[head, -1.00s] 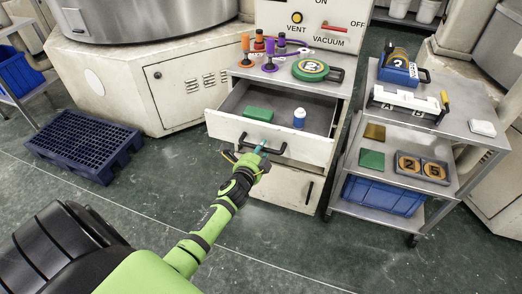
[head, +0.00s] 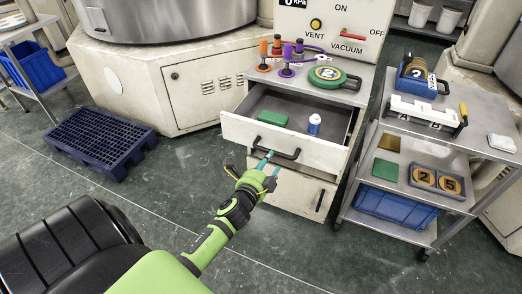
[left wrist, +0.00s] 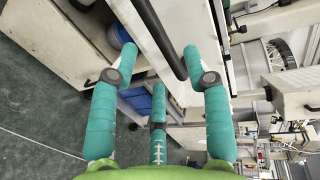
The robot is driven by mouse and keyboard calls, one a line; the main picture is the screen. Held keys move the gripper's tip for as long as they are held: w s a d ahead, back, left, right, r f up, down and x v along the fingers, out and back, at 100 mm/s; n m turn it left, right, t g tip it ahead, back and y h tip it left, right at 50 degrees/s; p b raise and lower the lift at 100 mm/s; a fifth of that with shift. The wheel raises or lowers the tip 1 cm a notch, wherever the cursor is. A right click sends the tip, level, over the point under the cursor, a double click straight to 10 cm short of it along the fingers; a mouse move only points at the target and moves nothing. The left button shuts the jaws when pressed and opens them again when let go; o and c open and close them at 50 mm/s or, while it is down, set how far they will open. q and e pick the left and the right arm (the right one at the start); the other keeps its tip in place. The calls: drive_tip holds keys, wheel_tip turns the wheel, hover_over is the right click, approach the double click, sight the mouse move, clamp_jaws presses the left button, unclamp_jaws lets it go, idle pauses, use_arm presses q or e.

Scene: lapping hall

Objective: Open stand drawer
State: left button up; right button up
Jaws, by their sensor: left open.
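The stand (head: 361,86) has its upper drawer (head: 235,130) pulled out, with the inside showing. A green block (head: 272,118) and a small white and blue bottle (head: 314,124) are in it. The drawer's dark bar handle (head: 284,154) is on its front. My right gripper is out of view.
Orange and purple pieces and a green round item (head: 327,75) are on the stand top. A metal cart (head: 470,140) with a blue bin (head: 395,207) stands at right. A blue pallet (head: 98,138) lies left. The floor between is clear.

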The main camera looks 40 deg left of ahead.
use_arm(q)
drive_tip(key=v, duration=0.6)
idle(0.4)
drive_tip(key=s+d+f+n+g+h, duration=0.15)
drive_tip(key=s+f, duration=0.25)
drive_tip(key=f, duration=0.5)
drive_tip(key=s+d+f+n+g, duration=0.2)
drive_tip(key=s+f+n+g, duration=0.1)
drive_tip(key=f, duration=0.5)
drive_tip(key=s+d+f+n+g+h, duration=0.15)
drive_tip(key=s+f, duration=0.25)
drive_tip(key=f, duration=0.5)
drive_tip(key=s+d+f+n+g, duration=0.1)
drive_tip(key=s+f+n+g, duration=0.1)
drive_tip(key=s+f, duration=0.3)
drive_tip(key=s+d+f+n+g, duration=0.2)
drive_tip(key=s+f, duration=0.3)
drive_tip(key=s, duration=0.8)
drive_tip(key=s+d+f+n+g, duration=0.1)
drive_tip(key=s+f+n+g, duration=0.2)
drive_tip(key=s, duration=0.6)
wheel_tip(320, 180, down, 2)
drive_tip(key=shift+d+f+g+h, duration=0.1)
drive_tip(key=shift+d+g+h, duration=0.25)
drive_tip(key=shift+g, duration=0.25)
